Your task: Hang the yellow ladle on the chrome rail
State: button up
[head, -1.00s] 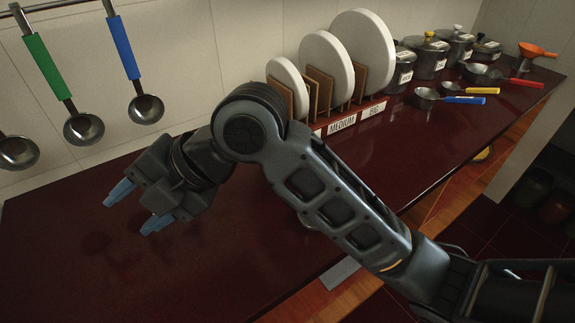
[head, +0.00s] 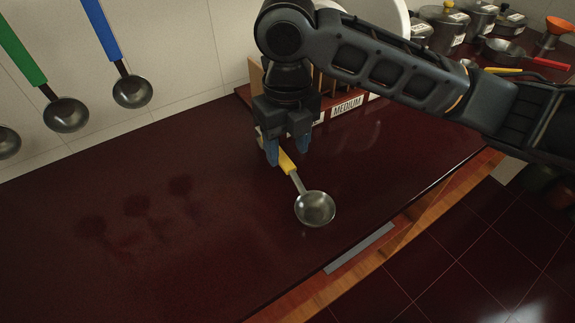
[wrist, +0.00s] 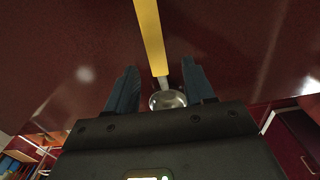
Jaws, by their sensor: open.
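The yellow ladle (head: 314,208) lies on the dark red counter, its round metal bowl toward the front edge and its yellow handle (head: 287,164) pointing back and left. My gripper (head: 287,152) is open and points down over the handle, with a blue finger on each side of it. In the wrist view, the yellow handle (wrist: 149,35) runs between and beyond the open fingers (wrist: 160,88), and the bowl (wrist: 167,99) shows between them. I cannot tell the exact height of the fingertips above the counter. The chrome rail is out of view now.
A green-handled ladle (head: 66,114) and a blue-handled ladle (head: 131,91) hang at the upper left by the wall. A plate rack labelled MEDIUM (head: 347,106) stands behind my gripper. Lidded pots (head: 446,22) stand at the back right. The counter's left side is clear.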

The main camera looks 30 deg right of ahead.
aim_at(287, 163)
notch_tip(287, 163, down, 5)
jog(key=shift+s+a+p, duration=0.1)
jog(key=shift+s+p, duration=0.05)
jog(key=shift+p, duration=0.2)
grip_shut()
dwell(0.3)
